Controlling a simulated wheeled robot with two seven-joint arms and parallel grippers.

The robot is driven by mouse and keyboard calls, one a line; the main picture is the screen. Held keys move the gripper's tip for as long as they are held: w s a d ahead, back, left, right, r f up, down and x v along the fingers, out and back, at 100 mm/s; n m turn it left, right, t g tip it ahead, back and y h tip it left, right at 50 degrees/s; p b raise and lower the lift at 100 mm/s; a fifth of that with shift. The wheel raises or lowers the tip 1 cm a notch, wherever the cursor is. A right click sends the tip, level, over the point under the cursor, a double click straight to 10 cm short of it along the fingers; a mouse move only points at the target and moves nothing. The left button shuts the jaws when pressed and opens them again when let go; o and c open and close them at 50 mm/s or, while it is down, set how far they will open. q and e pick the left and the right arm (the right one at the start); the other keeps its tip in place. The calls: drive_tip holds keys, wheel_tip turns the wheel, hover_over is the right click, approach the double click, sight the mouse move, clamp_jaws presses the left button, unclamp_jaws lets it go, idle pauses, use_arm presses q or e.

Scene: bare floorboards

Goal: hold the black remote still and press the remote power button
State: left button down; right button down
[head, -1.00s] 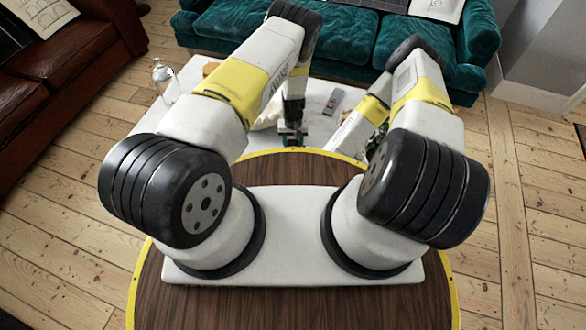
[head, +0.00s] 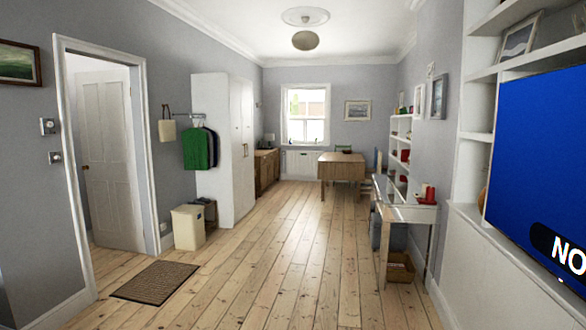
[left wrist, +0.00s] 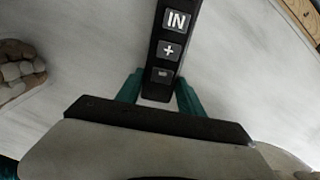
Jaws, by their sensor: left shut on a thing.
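In the left wrist view a black remote (left wrist: 183,35) runs up from the gripper to the top edge, over a white surface (left wrist: 90,50). Grey buttons marked IN, plus and minus show on its face. Its far end is out of frame, and I cannot make out a power button. My left gripper (left wrist: 159,88) is shut on the near end of the remote, with a teal finger on each side. I cannot tell whether the remote rests on the surface or is above it. My right gripper is in neither current view.
In the left wrist view a brown, pebbly object (left wrist: 22,72) sits at the left. In the head view a television (head: 545,160) on the right wall shows a blue screen with partly cut-off letters. A doormat (head: 155,282) lies left; the floorboards (head: 270,265) are clear in the middle.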

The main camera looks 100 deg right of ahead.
idle(0.3)
use_arm(q)
drive_tip(key=c, duration=0.7)
unclamp_jaws()
drive_tip(key=shift+o, duration=0.2)
wheel_tip(320, 180, up, 12)
